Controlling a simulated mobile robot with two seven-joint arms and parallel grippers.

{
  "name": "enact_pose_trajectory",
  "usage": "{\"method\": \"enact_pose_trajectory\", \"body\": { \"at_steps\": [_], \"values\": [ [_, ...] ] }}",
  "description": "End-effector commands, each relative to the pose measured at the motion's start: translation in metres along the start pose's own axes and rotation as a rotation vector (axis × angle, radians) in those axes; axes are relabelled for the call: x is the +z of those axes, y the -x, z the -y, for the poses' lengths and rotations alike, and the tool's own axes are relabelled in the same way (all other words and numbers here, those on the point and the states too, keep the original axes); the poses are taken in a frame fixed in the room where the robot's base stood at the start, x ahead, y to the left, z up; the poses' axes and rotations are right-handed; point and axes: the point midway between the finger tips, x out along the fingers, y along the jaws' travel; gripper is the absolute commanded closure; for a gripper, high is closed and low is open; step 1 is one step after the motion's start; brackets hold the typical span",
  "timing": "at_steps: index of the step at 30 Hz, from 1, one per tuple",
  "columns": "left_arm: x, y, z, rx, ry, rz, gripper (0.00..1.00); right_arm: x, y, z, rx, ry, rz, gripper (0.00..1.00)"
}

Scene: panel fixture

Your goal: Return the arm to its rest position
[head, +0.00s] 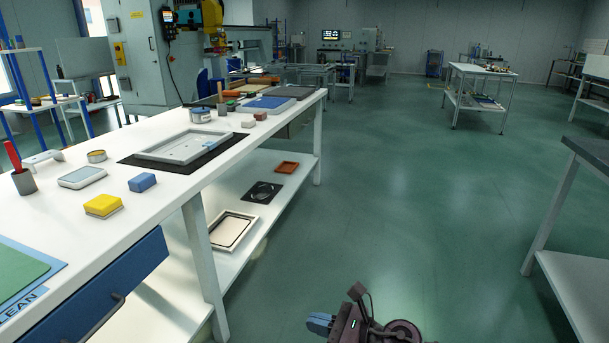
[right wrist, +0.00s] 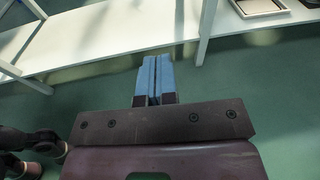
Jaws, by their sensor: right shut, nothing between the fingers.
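My right gripper (head: 320,323) shows at the bottom of the head view, low over the green floor and to the right of the white workbench. In the right wrist view its two blue fingers (right wrist: 155,80) lie side by side, shut with nothing between them. They point toward the lower shelf of the bench and appear apart from it. My left gripper is in neither view.
The white workbench (head: 150,205) holds a panel fixture (head: 184,146), a yellow block (head: 103,205) and a blue block (head: 142,182). Its lower shelf (head: 265,219) carries trays. A dark-topped table (head: 590,150) stands at right. The floor (head: 420,200) between is clear.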

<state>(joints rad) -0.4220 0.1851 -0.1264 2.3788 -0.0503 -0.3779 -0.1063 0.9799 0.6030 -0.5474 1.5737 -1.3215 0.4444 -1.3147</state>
Motion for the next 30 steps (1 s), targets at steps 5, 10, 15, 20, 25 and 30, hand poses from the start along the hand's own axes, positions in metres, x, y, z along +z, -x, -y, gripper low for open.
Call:
{"method": "enact_pose_trajectory", "body": {
  "at_steps": [5,10,15,20,25,30],
  "values": [
    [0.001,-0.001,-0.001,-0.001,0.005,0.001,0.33,-0.018,0.024,-0.019,-0.052,-0.224,0.049,1.00],
    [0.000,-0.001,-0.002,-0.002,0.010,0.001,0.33,-0.033,0.054,-0.037,-0.121,-0.487,0.109,1.00],
    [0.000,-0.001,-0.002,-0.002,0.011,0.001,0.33,-0.053,0.098,-0.060,-0.221,-0.836,0.189,1.00],
    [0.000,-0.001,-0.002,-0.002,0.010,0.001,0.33,-0.070,0.144,-0.082,-0.326,-1.172,0.270,1.00],
    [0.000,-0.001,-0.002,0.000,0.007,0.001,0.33,-0.087,0.195,-0.108,-0.447,-1.515,0.362,1.00],
    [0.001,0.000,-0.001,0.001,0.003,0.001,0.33,-0.100,0.246,-0.137,-0.578,-1.845,0.465,1.00]
  ]
}}
